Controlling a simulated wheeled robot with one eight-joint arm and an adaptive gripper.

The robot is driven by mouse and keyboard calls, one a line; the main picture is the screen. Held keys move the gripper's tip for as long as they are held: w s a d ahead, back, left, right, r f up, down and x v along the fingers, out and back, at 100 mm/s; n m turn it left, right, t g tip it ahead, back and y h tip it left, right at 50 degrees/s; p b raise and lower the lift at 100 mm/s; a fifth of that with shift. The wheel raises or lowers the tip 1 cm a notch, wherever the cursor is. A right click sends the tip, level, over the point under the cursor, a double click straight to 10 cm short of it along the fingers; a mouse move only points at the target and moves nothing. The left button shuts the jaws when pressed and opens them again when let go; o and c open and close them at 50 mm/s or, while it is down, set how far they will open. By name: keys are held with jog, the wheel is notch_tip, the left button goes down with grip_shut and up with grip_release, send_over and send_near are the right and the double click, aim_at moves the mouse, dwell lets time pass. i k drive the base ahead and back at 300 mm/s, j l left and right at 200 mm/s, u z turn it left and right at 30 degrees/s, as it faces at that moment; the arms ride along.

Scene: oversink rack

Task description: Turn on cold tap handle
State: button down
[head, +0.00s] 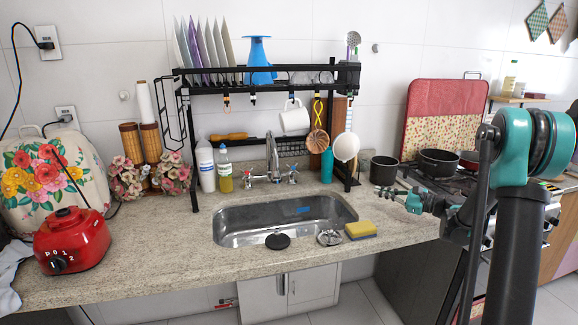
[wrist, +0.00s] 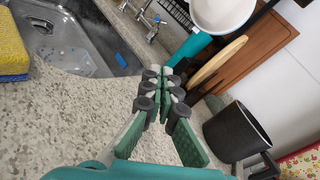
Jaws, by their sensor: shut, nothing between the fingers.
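The sink tap (head: 272,158) is a metal mixer with a tall spout behind the basin, under the black rack. It has a cross handle on each side, the left handle (head: 248,176) and the right handle (head: 292,174). The colour marks are too small to tell for sure which is cold. In the wrist view, part of the tap (wrist: 146,18) shows at the top, beyond the fingertips. My gripper (head: 380,191) is over the counter right of the sink, well apart from the tap. Its fingertips (wrist: 164,78) meet with nothing between them.
The black rack (head: 188,150) stands over the sink, with a hanging white mug, ladles and utensils. A yellow sponge (head: 361,230) lies at the basin's right front. A black pot (head: 384,170) stands right of the rack. The counter between sink and gripper is clear.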

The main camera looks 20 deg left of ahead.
aim_at(293, 169)
jog(key=i+j, duration=0.1)
jog(key=j, duration=0.3)
jog(key=i+j, duration=0.1)
jog(key=j, duration=0.3)
jog(key=i+j, duration=0.1)
jog(key=j, duration=0.3)
